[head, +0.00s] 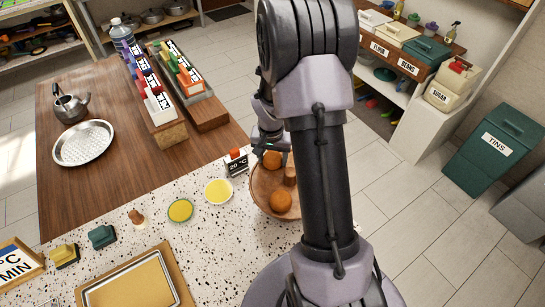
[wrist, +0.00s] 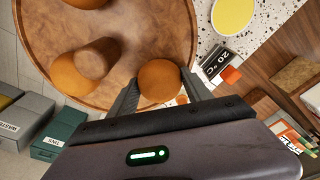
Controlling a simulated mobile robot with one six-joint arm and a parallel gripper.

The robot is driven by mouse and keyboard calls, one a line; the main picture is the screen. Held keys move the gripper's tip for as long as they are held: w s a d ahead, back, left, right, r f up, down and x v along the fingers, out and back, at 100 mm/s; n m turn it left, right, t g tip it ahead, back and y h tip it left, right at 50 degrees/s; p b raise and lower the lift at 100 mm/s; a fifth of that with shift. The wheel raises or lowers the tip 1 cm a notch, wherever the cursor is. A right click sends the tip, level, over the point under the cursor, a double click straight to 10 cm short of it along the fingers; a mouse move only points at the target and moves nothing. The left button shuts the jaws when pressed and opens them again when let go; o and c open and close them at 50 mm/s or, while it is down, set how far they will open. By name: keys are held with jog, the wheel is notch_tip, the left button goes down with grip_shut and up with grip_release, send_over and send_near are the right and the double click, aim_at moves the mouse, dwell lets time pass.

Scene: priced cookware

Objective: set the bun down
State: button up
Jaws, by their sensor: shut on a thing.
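My gripper (wrist: 162,92) is shut on a round orange-brown bun (wrist: 160,81), with one finger on each side of it. The held bun is over the near edge of a round wooden board (wrist: 130,45); I cannot tell whether it touches the board. Other buns lie on the board, one at the left (wrist: 70,78) and one at the top (wrist: 166,18). A brown cylinder (wrist: 98,57) stands beside the left bun. In the head view, the gripper (head: 270,148) is at the board's far side (head: 256,196), and my arm hides the board's right part.
A temperature sign with an orange top (head: 236,162) stands close to the board's left. Yellow discs (head: 218,191) lie on the speckled counter (head: 220,240), with a tray (head: 130,288) at the front. A wooden table (head: 110,165) holds a kettle, a round metal plate and racks.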

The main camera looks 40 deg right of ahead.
jog(key=shift+f, duration=0.1)
jog(key=o, duration=1.4)
jog(key=shift+c, duration=0.2)
